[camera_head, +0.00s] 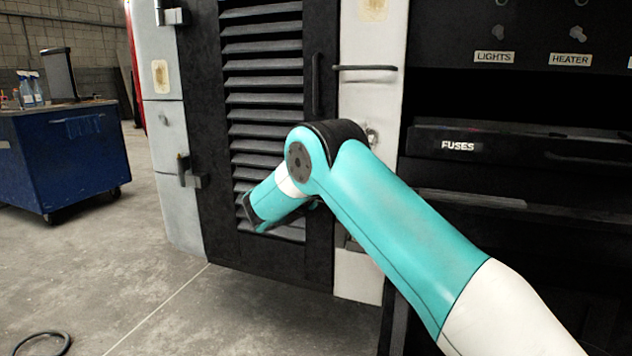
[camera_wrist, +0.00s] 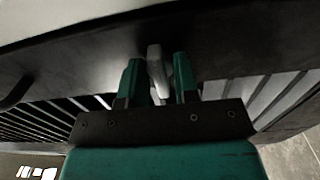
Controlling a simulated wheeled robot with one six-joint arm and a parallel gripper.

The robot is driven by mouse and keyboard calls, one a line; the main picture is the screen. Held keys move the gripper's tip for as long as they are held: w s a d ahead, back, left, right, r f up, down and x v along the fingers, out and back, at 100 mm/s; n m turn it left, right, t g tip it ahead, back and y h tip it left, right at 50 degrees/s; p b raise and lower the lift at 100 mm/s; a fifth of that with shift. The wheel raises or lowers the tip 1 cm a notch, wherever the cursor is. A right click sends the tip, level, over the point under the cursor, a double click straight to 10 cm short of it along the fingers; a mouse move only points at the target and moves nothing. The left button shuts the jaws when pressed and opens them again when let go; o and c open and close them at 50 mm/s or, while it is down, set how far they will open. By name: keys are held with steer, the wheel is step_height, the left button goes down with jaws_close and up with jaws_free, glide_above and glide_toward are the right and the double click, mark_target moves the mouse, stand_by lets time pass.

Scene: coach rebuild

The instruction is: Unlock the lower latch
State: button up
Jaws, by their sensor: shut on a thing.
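The louvred black door (camera_head: 318,200) is closed on the coach side; it also shows in the wrist view (camera_wrist: 215,60). A small grey latch lever (camera_wrist: 156,68) stands out at the door's edge in the wrist view. My gripper (camera_wrist: 158,60) has its two green fingers on either side of this lever and is shut on it. In the head view my arm covers the gripper and the lever. A thin dark horizontal bar (camera_head: 365,68) lies across the pale post higher up; I cannot tell if it is another latch.
A dark vertical handle (camera_head: 315,85) is on the door. Hinges (camera_head: 188,172) are along its left side. A black panel labelled FUSES (camera_head: 480,146) is at the right. A blue cart (camera_head: 60,160) stands at the far left, with free floor before it.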

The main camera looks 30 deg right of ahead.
steer(key=shift+f, duration=0.1)
steer(key=m+b, duration=0.3)
steer(key=shift+f+m, duration=0.1)
steer(key=shift+m, duration=0.3)
steer(key=m+b, duration=0.4)
steer(key=m, duration=0.1)
steer(key=shift+m+b, duration=0.3)
steer(key=m+b, duration=0.6)
steer(key=shift+m+b, duration=1.15)
steer(key=shift+m, duration=0.05)
steer(key=shift+r, duration=0.25)
steer(key=o, duration=0.9)
